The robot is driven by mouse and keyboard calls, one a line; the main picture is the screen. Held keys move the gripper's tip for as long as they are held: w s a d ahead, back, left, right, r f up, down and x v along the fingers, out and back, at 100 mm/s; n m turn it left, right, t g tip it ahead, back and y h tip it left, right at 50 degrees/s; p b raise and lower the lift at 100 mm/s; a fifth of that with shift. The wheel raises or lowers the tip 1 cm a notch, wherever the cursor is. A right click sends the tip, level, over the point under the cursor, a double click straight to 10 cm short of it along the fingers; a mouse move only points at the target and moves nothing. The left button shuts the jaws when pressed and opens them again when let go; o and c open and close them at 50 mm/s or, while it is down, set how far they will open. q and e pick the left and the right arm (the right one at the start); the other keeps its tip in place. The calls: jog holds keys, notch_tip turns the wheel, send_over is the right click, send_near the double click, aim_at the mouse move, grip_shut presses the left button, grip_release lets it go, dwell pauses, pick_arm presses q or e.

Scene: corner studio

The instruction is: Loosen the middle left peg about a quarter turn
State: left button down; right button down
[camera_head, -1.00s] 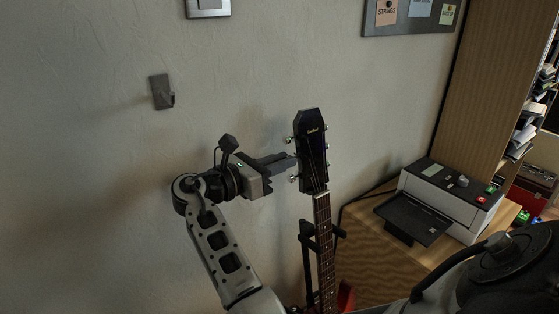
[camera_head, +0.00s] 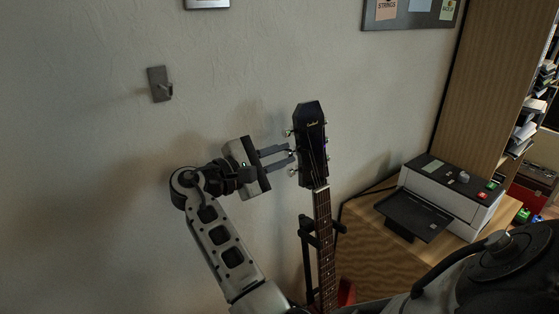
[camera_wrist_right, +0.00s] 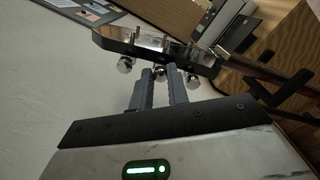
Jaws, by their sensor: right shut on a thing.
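The guitar's black headstock (camera_head: 312,145) stands upright against the wall, with tuning pegs on both sides. My right gripper (camera_head: 290,156) reaches it from the left, fingers shut on the middle left peg (camera_head: 294,153). In the right wrist view the two fingers (camera_wrist_right: 161,82) lie on either side of the peg's silver knob (camera_wrist_right: 160,73), which they partly hide. The upper left peg (camera_head: 289,133) and lower left peg (camera_head: 292,172) are free, above and below the fingers. My left gripper is not in view.
The guitar neck (camera_head: 325,240) rests at a black stand (camera_head: 306,235). A wooden cabinet top (camera_head: 375,255) with a white-and-black device (camera_head: 450,195) is at right. The wall left of the headstock is clear.

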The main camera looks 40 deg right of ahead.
jog(key=m, duration=0.1)
jog(key=m+b, duration=0.1)
jog(key=shift+f+m+b, duration=0.25)
jog(key=shift+m+b, duration=0.05)
jog(key=shift+m, duration=0.1)
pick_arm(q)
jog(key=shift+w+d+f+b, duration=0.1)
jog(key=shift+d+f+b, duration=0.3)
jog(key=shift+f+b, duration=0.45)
pick_arm(e)
jog(key=shift+r+m, duration=0.1)
jog(key=shift+m, duration=1.4)
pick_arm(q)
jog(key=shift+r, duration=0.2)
pick_arm(e)
jog(key=c, duration=1.3)
grip_release()
jog(key=shift+c, duration=0.2)
jog(key=shift+r, duration=0.1)
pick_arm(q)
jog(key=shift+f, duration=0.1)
pick_arm(e)
jog(key=shift+a, duration=0.15)
